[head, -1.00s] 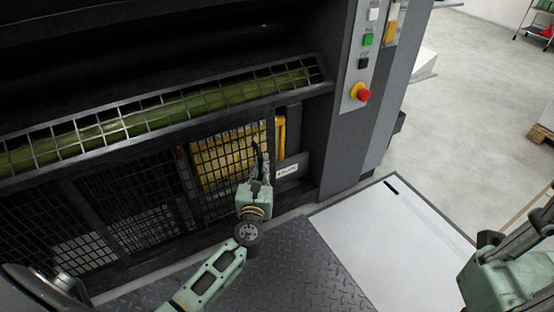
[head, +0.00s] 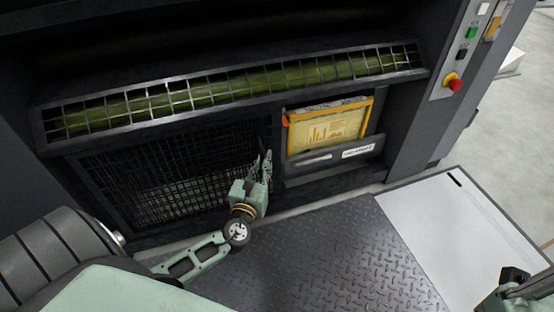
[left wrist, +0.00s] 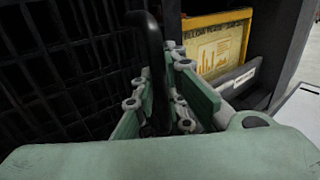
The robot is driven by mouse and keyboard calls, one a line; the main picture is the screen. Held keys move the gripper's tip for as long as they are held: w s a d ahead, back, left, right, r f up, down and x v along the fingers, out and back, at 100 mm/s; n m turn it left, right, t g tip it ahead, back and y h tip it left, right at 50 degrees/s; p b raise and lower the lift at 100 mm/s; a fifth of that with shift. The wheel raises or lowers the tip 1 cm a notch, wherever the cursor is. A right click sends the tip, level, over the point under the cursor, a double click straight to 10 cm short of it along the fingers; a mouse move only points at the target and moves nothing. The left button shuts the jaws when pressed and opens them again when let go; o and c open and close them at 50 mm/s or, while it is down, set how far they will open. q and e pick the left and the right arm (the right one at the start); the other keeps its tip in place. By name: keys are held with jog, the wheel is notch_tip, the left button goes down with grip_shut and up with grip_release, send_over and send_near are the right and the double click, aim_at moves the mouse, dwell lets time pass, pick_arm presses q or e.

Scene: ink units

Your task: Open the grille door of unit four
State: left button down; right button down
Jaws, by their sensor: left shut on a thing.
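The grille door (head: 165,185), a black mesh panel, stands to the left in the lower opening of the dark press unit. In the head view my left gripper (head: 262,167) is at its right edge. In the left wrist view my left gripper (left wrist: 162,98) is shut on the door's upright black handle (left wrist: 153,45), with its fingers on either side. The lower part of the handle is hidden by the fingers. My right gripper (head: 515,285) is partly in view at the bottom right, away from the door; its fingertips are unclear.
A slanted guard (head: 240,90) over a green roller runs above. A tread-plate step (head: 335,255) and white panel (head: 440,225) lie in front.

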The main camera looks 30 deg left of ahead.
pick_arm(q)
jog(key=shift+s+a, duration=0.5)
jog(key=shift+s, duration=0.25)
jog(key=c, duration=1.8)
grip_release()
jog(key=shift+o, duration=0.2)
jog(key=v, duration=1.2)
